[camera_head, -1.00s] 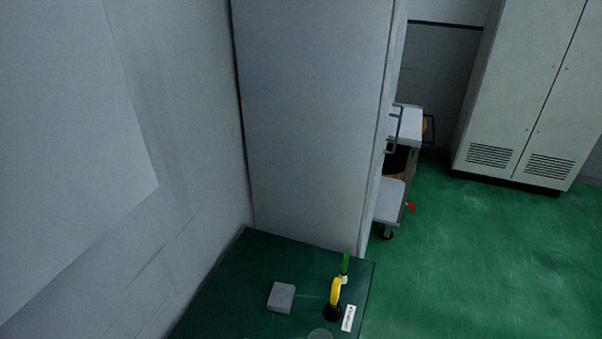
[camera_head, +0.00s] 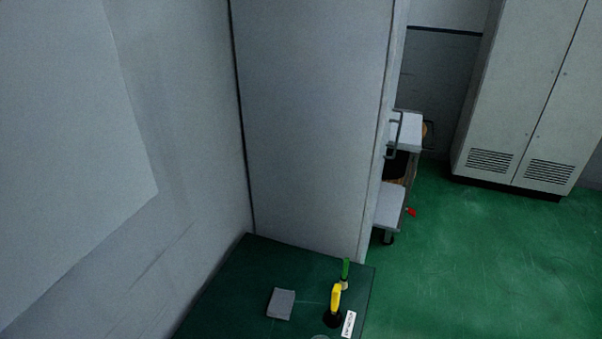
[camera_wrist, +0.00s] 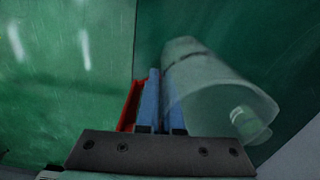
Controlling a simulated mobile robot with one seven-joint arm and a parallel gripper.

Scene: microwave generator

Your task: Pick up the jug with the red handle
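The jug (camera_wrist: 205,92) is a clear, translucent vessel in the wrist view. It looks tilted and slightly blurred, to the right of my gripper's fingers. Its red handle (camera_wrist: 130,106) shows as a narrow red strip against the left side of the fingers. My gripper (camera_wrist: 160,80) has two blue fingers close together with a narrow gap. Whether they hold part of the handle is hidden. In the head view, a pale round edge (camera_head: 320,337) at the bottom border may be the jug; my gripper does not show there.
The dark green table (camera_head: 235,285) holds a grey block (camera_head: 281,304), a yellow-handled thing (camera_head: 336,298), a green-topped thing (camera_head: 346,272) and a white label (camera_head: 348,324). A grey cabinet (camera_head: 310,130) stands behind it. A trolley (camera_head: 390,205) is beyond; green floor (camera_head: 480,270) is clear at right.

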